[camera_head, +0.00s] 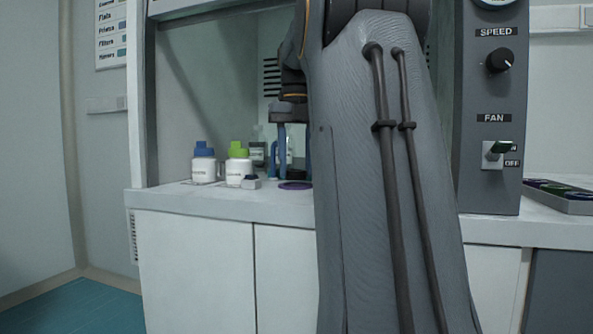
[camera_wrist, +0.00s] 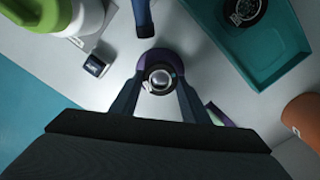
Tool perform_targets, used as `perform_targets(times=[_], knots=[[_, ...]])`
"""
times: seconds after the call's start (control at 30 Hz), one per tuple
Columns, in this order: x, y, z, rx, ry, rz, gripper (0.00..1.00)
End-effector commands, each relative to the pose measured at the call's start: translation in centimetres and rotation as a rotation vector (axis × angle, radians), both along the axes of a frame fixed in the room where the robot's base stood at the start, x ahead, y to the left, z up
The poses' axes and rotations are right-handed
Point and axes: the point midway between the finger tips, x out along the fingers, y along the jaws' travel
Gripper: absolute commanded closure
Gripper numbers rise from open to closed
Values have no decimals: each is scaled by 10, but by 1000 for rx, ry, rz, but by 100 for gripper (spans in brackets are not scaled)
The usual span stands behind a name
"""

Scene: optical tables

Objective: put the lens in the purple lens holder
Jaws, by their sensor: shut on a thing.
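The lens (camera_wrist: 160,79) is a small round piece with a dark rim and bright glass, between my fingertips in the wrist view. My gripper (camera_wrist: 161,84) is shut on it. The purple lens holder (camera_wrist: 157,55) shows as a purple ring just beyond and around the far side of the lens. Whether the lens is above it or inside it, I cannot tell. In the head view the purple holder (camera_head: 295,185) lies low on the bench, partly cut off by my arm.
A green-capped white bottle (camera_head: 238,167) and a blue-capped one (camera_head: 203,166) stand left. A small dark-topped block (camera_wrist: 97,66) sits near them. A teal tray (camera_wrist: 262,68) with a dark round piece (camera_wrist: 243,12) is at upper right. An orange object (camera_wrist: 301,116) is at right.

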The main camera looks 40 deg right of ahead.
Motion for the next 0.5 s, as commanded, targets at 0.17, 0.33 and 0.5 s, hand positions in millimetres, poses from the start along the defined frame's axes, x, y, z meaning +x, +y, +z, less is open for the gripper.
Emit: perform_targets(times=[0.17, 0.33, 0.5], knots=[[0, 0, -15, 0, 1, 0, 85], [0, 0, -15, 0, 0, 0, 85], [0, 0, -17, 0, 0, 0, 85]])
